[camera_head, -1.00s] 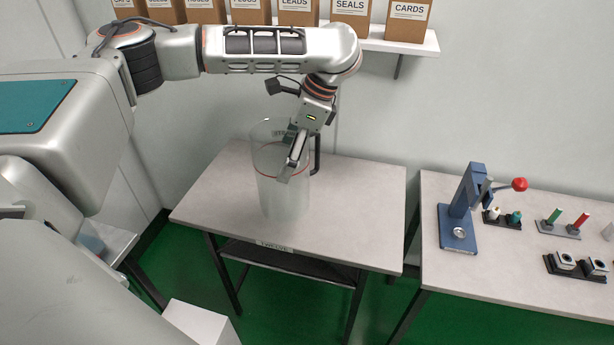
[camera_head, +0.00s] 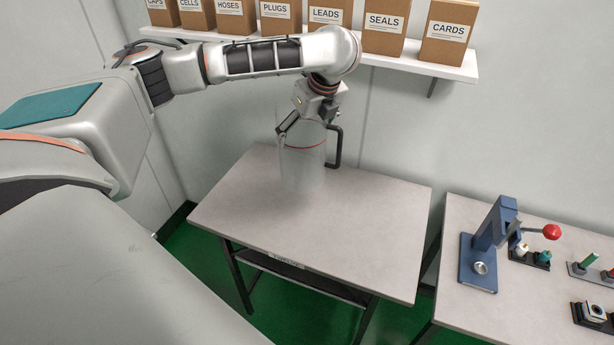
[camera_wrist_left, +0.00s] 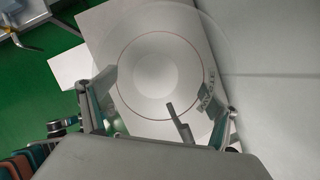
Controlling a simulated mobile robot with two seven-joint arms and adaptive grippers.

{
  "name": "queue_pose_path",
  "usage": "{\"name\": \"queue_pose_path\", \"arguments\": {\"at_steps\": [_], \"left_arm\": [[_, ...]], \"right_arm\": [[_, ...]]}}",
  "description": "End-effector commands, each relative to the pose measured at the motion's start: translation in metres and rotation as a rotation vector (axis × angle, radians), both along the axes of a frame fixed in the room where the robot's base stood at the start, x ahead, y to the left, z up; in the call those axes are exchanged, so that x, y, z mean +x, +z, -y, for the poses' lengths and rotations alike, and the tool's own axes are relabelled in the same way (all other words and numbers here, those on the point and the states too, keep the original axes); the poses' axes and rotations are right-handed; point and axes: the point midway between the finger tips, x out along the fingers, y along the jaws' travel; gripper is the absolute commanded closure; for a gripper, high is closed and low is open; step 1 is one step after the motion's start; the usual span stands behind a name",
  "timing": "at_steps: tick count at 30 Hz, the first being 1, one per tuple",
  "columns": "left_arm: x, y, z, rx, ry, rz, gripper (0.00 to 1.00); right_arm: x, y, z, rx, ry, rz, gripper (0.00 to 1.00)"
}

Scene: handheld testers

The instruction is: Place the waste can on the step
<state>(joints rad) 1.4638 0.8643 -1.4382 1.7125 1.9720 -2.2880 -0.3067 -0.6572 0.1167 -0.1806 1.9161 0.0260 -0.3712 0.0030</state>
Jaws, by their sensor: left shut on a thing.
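The waste can (camera_head: 304,172) is a clear cylinder with a red ring near its top and a black handle on its right. It appears upright over the rear part of the grey table (camera_head: 340,235); I cannot tell whether its base touches the top. My left gripper (camera_head: 289,122) is at its upper rim and shut on it. In the left wrist view I look down into the can (camera_wrist_left: 150,75), with fingers on both sides of the near rim. A low white block (camera_wrist_left: 72,66), possibly the step, lies on the green floor there. My right gripper is out of view.
A wall shelf (camera_head: 440,68) with labelled cardboard boxes (camera_head: 384,27) is behind my arm. A second table on the right holds a blue press (camera_head: 487,240) with a red knob and small parts. The first table's front and right are clear.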

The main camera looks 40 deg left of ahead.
Motion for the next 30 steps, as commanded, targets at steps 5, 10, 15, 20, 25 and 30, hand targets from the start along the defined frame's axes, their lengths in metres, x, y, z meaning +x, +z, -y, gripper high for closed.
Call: {"name": "queue_pose_path", "arguments": {"at_steps": [5, 10, 15, 20, 25, 30], "left_arm": [[-0.001, -0.047, 0.000, 0.000, 0.001, -0.002, 0.54], [0.000, -0.076, 0.000, -0.001, 0.000, -0.001, 0.54], [0.000, -0.086, 0.000, 0.000, 0.001, 0.001, 0.54], [0.000, -0.101, 0.000, -0.001, 0.001, 0.000, 0.54], [0.000, -0.126, 0.001, -0.001, 0.001, -0.001, 0.54], [0.001, -0.128, 0.000, 0.000, 0.001, 0.002, 0.54]], "right_arm": [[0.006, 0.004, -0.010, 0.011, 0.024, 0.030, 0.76], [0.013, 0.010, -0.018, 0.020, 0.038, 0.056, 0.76], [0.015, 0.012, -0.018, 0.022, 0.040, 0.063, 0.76], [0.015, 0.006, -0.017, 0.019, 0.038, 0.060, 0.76], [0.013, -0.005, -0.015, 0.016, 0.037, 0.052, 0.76], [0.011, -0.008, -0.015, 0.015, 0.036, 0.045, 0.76]]}}
